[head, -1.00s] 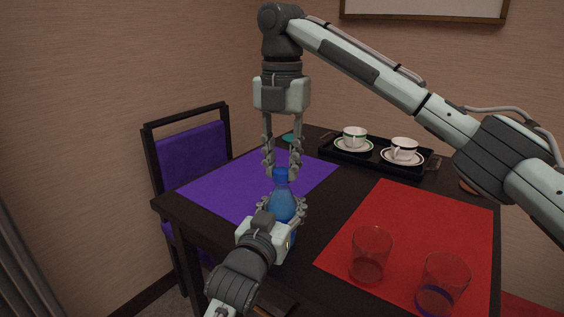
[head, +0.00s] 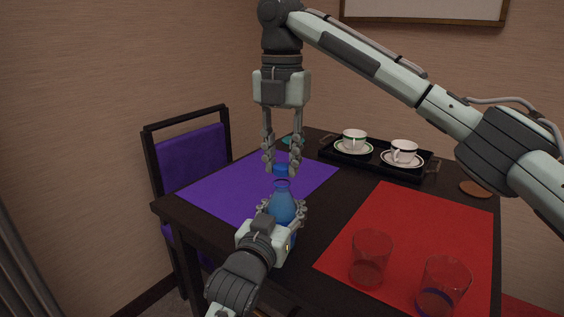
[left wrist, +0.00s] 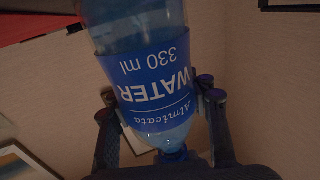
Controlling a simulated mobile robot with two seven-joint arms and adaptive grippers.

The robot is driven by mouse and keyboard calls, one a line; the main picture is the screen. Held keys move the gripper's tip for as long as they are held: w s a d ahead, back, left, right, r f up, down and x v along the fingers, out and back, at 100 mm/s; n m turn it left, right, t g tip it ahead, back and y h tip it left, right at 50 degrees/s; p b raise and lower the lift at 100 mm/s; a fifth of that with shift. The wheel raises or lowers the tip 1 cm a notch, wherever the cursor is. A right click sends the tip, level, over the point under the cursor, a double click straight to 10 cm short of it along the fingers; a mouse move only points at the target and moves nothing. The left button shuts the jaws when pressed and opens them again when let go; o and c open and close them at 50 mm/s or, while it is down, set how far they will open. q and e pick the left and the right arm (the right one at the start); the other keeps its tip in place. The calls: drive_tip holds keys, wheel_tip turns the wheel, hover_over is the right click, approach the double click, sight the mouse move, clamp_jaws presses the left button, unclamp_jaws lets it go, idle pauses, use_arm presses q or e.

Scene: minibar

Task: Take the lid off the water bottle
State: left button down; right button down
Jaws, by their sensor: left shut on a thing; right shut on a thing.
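The blue water bottle (head: 283,206) is held upright over the near edge of the table. My left gripper (head: 284,207) is shut around its body from below. In the left wrist view the bottle (left wrist: 155,80) appears upside down with its label between my fingers. My right gripper (head: 281,167) comes down from above and is shut on the blue lid (head: 281,169). The lid is a little above the bottle's neck, with a small gap between them. My fingers hide the lid's sides and part of the bottle's body.
Two clear glasses (head: 371,258) (head: 443,284) stand at the right, on and near the red mat (head: 420,220). A purple mat (head: 225,187) lies at the left. A black tray (head: 372,170) with two cups on saucers is at the back. A purple chair (head: 190,155) stands left.

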sight(282, 166)
drive_tip(key=shift+r, duration=0.4)
drive_tip(key=shift+r, duration=2)
use_arm(q)
drive_tip(key=c, duration=0.6)
unclamp_jaws()
drive_tip(key=shift+c, duration=0.2)
